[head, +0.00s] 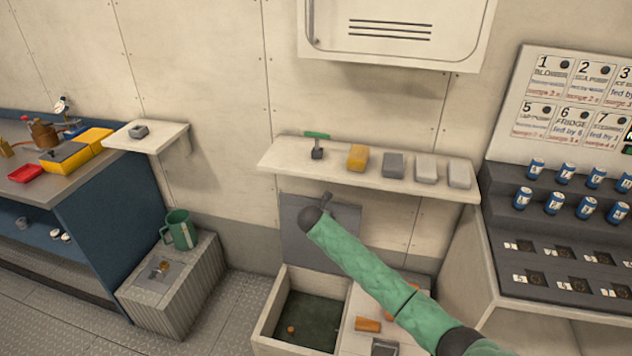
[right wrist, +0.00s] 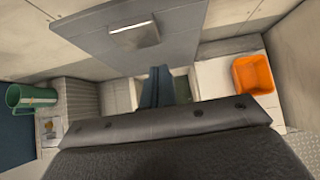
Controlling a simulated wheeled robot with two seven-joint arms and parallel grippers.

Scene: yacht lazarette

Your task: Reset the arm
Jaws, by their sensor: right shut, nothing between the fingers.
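My right arm (head: 365,265), in a green quilted sleeve, reaches in from the lower right of the head view. Its dark end is in front of an upright grey panel (head: 290,240). My right gripper (right wrist: 162,86) shows in the right wrist view as two dark fingers close together, with nothing between them. The fingers lie over a gap below the grey panel, which also fills the top of that view (right wrist: 180,45). In the head view the fingers cannot be made out. My left arm and gripper are not in view.
An open bin (head: 262,330) is below the arm. A wall shelf (head: 280,160) behind it holds several blocks. A green mug (head: 180,232) stands on a ribbed box at left. An orange container (right wrist: 255,74) is right of the fingers. Blue cans (head: 553,202) stand on a stepped rack at right.

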